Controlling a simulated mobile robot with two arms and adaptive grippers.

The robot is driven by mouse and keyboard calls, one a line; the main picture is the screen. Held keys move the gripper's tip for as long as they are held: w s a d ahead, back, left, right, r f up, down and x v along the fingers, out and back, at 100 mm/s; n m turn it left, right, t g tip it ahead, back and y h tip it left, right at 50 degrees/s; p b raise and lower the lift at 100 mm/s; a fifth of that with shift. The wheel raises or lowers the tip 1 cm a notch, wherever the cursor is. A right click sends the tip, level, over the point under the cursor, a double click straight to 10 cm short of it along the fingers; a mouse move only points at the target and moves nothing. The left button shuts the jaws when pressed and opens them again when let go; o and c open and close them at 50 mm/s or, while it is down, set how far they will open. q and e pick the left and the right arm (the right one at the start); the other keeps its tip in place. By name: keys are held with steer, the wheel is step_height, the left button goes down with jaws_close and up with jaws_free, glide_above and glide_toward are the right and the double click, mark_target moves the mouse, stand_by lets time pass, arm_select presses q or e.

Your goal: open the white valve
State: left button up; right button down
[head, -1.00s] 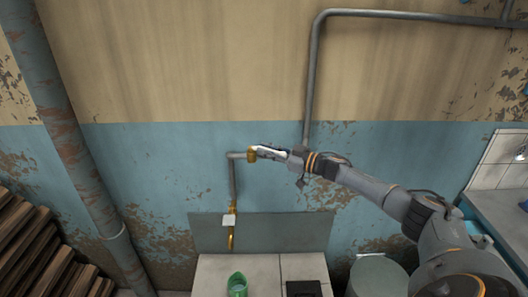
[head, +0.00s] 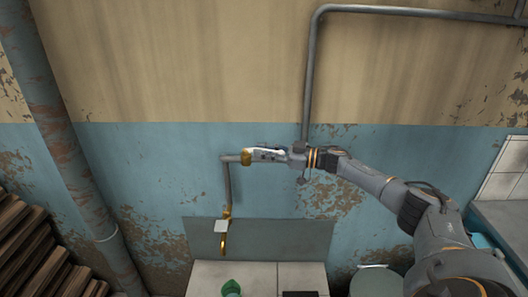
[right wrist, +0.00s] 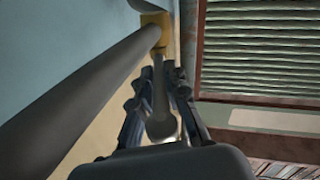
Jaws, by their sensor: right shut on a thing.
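The white valve is a pale lever handle (head: 259,153) on a brass fitting (head: 246,158), joined to a grey pipe against the blue wall. In the head view the handle points right from the fitting. My right gripper (head: 272,155) reaches in from the right and is shut on this handle. In the right wrist view the handle (right wrist: 160,103) lies lengthwise between the two fingers, with the brass fitting (right wrist: 155,27) beyond them. The fingers hide part of the handle. My left gripper is not in view.
A brass tap (head: 223,243) with a white block hangs lower on the pipe. A green object (head: 231,288) stands below on the tiled top (head: 255,272). A grey pipe (head: 309,85) runs up the wall. A rusty pipe (head: 65,140) and wooden slats (head: 30,250) are at left.

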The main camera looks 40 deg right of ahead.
steer(key=c, duration=1.3)
jaws_free()
steer(key=shift+w+d, duration=0.1)
steer(key=shift+c, duration=0.2)
steer(key=v, duration=1.2)
